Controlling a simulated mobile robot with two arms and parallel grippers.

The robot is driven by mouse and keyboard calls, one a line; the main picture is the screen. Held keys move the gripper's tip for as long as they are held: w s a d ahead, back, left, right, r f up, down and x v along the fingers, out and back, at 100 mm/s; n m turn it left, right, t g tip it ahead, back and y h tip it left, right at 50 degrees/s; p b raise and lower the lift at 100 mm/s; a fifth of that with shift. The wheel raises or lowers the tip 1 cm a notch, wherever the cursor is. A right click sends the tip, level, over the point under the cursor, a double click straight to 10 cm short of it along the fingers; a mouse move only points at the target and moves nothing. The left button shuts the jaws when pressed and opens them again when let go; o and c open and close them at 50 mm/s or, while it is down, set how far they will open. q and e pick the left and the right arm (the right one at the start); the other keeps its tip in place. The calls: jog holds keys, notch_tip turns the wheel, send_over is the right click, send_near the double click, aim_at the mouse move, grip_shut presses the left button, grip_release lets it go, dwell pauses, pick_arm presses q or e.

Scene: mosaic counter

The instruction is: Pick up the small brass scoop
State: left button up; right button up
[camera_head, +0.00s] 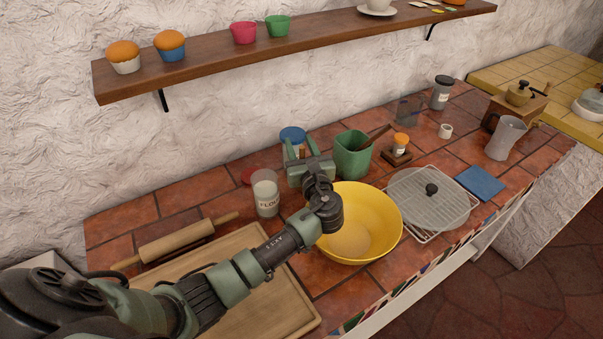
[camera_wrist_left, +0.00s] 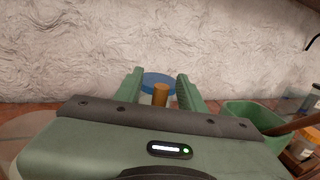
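My left gripper (camera_head: 299,143) is at the back of the counter, left of the green container, its fingers pointing toward the wall. It also shows in the left wrist view (camera_wrist_left: 158,78), where the two green fingers stand apart. A short golden-brown upright piece (camera_wrist_left: 160,95) shows between the fingers, touching neither as far as I can see. It may be the handle of the brass scoop; the rest is hidden behind the gripper body. A jar's blue lid (camera_head: 292,133) is just beyond the fingers, and the lid also shows in the left wrist view (camera_wrist_left: 157,78). My right gripper is not in view.
The flour jar (camera_head: 266,193) stands left of the gripper, the green container (camera_head: 352,156) right. A yellow bowl (camera_head: 378,221) is below my wrist. A rolling pin (camera_head: 180,243) and wooden board (camera_head: 235,243) lie left. A shelf (camera_head: 220,65) hangs above.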

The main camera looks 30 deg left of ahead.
pick_arm(q)
jog(key=shift+w+a, duration=0.2)
jog(key=shift+w, duration=0.05)
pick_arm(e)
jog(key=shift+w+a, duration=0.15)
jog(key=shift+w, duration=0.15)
pick_arm(q)
grip_shut()
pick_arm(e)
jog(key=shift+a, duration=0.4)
